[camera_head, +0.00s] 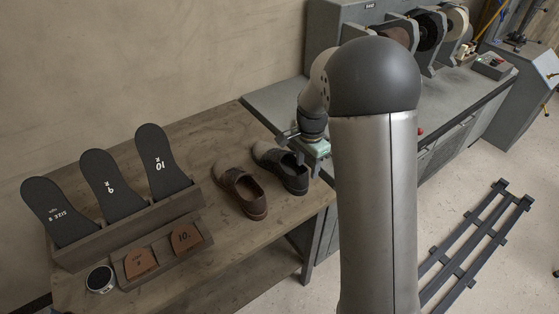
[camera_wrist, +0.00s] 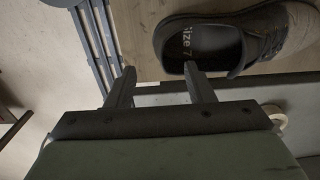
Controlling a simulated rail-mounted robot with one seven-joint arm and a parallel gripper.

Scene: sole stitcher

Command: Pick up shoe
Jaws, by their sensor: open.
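Two shoes stand on the wooden table (camera_head: 215,150). The left one is a brown and beige shoe (camera_head: 240,190); the right one is a dark shoe (camera_head: 284,168) with a greyer toe. My gripper (camera_head: 290,147) is open and empty, above and beside the dark shoe. In the wrist view, my gripper (camera_wrist: 159,70) shows both fingers apart. A dark shoe (camera_wrist: 240,40) with "Size 7" on its insole lies beyond them, its toe to the right. The right fingertip overlaps the shoe's lower rim in the picture; I cannot tell whether they touch.
A rack with black sole templates (camera_head: 112,183) and brown pieces (camera_head: 140,262) stands at the table's left, near a round tin (camera_head: 100,279). A grey machine bench (camera_head: 275,101) adjoins the table. A dark slatted frame (camera_head: 475,245) lies on the floor.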

